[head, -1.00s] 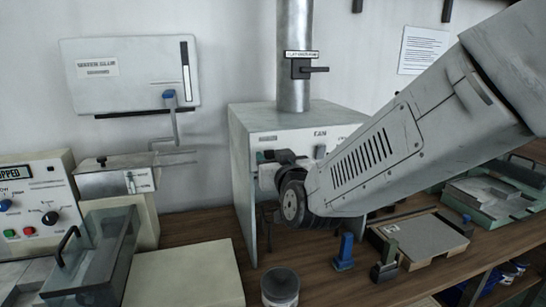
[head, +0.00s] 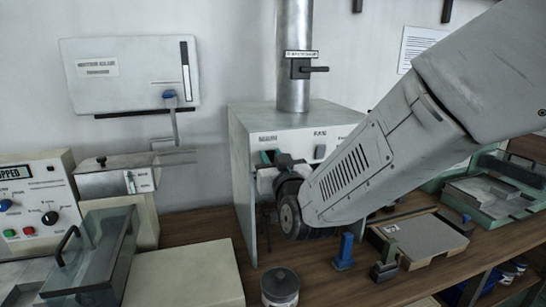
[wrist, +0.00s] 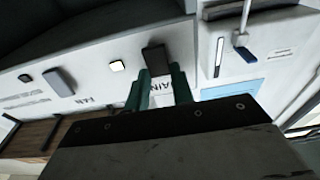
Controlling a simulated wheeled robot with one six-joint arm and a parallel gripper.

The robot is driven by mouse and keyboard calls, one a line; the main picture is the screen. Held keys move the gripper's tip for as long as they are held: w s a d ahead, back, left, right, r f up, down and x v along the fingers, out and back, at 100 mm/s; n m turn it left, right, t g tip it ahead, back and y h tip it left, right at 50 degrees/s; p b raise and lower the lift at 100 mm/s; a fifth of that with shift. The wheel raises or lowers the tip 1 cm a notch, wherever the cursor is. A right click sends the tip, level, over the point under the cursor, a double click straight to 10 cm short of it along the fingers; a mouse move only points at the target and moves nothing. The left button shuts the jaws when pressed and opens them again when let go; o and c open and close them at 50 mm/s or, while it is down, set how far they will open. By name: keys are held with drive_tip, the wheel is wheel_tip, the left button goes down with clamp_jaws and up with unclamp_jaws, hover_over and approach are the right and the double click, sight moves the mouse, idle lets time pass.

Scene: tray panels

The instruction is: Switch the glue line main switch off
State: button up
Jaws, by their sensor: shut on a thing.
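The grey glue line box (head: 240,190) stands on the bench under a metal duct, with a "MAIN" label and a "FAN" label on its front. My gripper (head: 268,157) is at the box's front, just below the "MAIN" label. In the wrist view its two green fingers (wrist: 158,78) stand on either side of the dark main switch (wrist: 155,58) and are shut on it. In the head view the gripper and wrist hide this switch. The switch's on or off position cannot be told.
The fan switch (head: 320,151) sits to the right on the same front. A lever (head: 316,69) sticks out from the duct (head: 294,40) above. A can (head: 280,287) and blue-handled pieces (head: 346,250) stand on the bench below the arm.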

drive_tip(key=shift+s+f+t+y, duration=0.1)
drive_tip(key=shift+f+t+y, duration=0.15)
drive_tip(key=shift+t, duration=0.6)
drive_tip(key=shift+f+t+y, duration=0.2)
drive_tip(key=shift+t+y, duration=0.05)
drive_tip(key=shift+t, duration=0.6)
drive_tip(key=o, duration=1)
drive_tip(key=v, duration=0.7)
drive_tip(key=shift+s+d+f, duration=0.1)
drive_tip(key=shift+s+d, duration=0.05)
drive_tip(key=shift+s, duration=0.2)
